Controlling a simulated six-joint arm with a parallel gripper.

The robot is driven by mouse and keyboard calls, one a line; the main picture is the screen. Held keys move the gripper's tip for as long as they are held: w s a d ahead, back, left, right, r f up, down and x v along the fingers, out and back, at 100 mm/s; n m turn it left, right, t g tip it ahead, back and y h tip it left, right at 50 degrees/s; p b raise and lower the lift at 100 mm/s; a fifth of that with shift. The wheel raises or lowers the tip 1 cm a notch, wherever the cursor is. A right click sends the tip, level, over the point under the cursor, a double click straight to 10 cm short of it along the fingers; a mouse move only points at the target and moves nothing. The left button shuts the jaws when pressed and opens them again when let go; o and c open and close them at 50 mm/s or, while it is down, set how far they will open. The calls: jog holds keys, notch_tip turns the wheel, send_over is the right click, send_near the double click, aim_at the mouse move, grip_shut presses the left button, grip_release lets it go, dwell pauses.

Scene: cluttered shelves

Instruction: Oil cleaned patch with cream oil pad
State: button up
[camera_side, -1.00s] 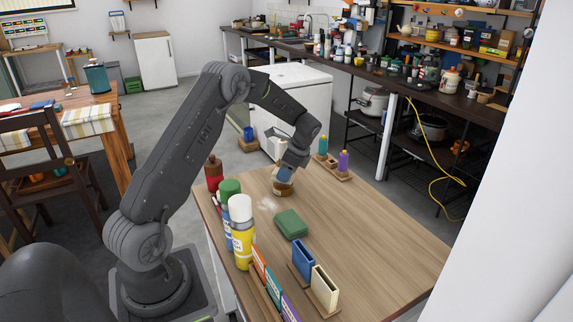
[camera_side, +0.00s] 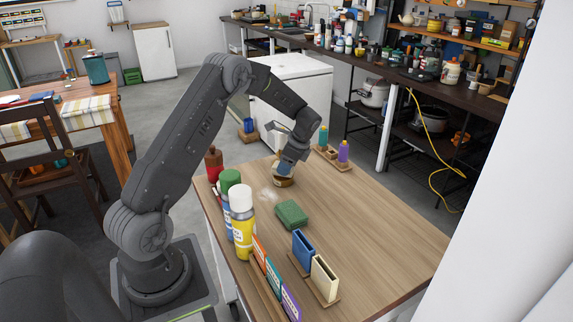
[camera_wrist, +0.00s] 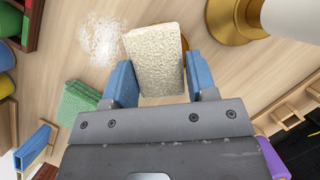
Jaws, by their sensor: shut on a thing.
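My gripper (camera_wrist: 155,80) is shut on a cream pad (camera_wrist: 155,50), held between its blue fingers in the wrist view. In the side view my gripper (camera_side: 284,170) is low at the bench's far end, over a small round brown dish (camera_side: 284,183). A gold rim (camera_wrist: 185,40) peeks out behind the pad in the wrist view. I cannot tell whether the pad touches the dish. A whitish patch (camera_side: 267,196) is on the wood nearer the camera than the dish; it also shows left of the pad in the wrist view (camera_wrist: 100,40). The pad is mostly hidden in the side view.
A green pad (camera_side: 291,214) lies beside the patch. Blue (camera_side: 303,252) and cream (camera_side: 325,278) holders stand nearer. Spray cans (camera_side: 242,225) and a red bottle (camera_side: 213,164) line the left edge. Teal (camera_side: 323,136) and purple (camera_side: 343,151) bottles stand beyond. The bench's right side is clear.

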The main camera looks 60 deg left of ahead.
jog(key=shift+f, duration=0.5)
dwell(0.8)
jog(key=shift+r, duration=3.55)
